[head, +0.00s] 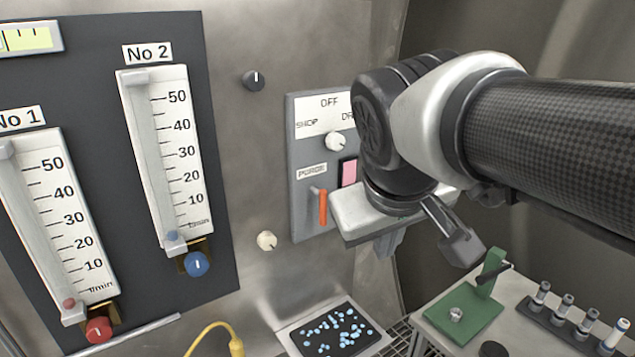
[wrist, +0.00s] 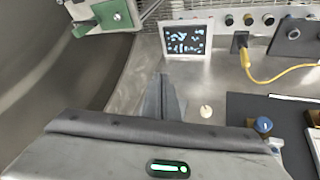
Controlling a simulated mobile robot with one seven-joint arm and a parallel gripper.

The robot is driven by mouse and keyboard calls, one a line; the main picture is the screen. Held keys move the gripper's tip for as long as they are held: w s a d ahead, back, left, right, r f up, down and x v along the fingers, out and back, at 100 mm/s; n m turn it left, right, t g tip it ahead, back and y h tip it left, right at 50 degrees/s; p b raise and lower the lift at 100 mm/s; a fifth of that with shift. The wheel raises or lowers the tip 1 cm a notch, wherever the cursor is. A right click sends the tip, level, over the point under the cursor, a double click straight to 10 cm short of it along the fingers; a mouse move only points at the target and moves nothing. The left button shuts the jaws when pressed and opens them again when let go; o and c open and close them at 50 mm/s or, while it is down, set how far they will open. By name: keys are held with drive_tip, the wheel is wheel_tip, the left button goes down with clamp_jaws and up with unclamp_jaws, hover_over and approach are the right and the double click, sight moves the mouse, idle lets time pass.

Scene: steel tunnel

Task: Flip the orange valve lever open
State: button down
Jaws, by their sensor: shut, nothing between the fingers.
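The orange valve lever (head: 323,208) is on the grey wall panel under the PURGE label in the head view. It points down from a small pale pivot. I cannot make it out in the wrist view. My gripper (head: 387,247) is to the right of the lever in the head view and apart from it in the picture; how far it is from the wall is hard to tell. Its fingers also show in the wrist view (wrist: 161,85), shut together with nothing between them. My arm hides the right part of the panel.
Above the lever are a white selector knob (head: 335,141) and a pink switch (head: 348,172). A cream knob (head: 267,240) is at lower left. A tablet-like screen (head: 337,328) is below. A green stand (head: 462,305) and several vials are on the right table. Two flow meters are left.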

drive_tip(key=w+a+r+n+b, duration=0.1)
drive_tip(key=w+a+n, duration=0.1)
drive_tip(key=a, duration=0.4)
drive_tip(key=w+a+r+n+t+b, duration=0.1)
drive_tip(key=w+a+n+b, duration=0.1)
drive_tip(key=w+a, duration=0.3)
drive_tip(key=shift+a+r, duration=0.15)
drive_tip(key=shift+a, duration=1.05)
drive_tip(key=w+d+f, duration=0.3)
drive_tip(key=w+f, duration=0.5)
drive_tip(key=shift+w+d, duration=0.25)
drive_tip(key=shift+w, duration=0.15)
drive_tip(key=shift+f+t+b, duration=0.15)
drive_tip(key=shift+t+b, duration=0.15)
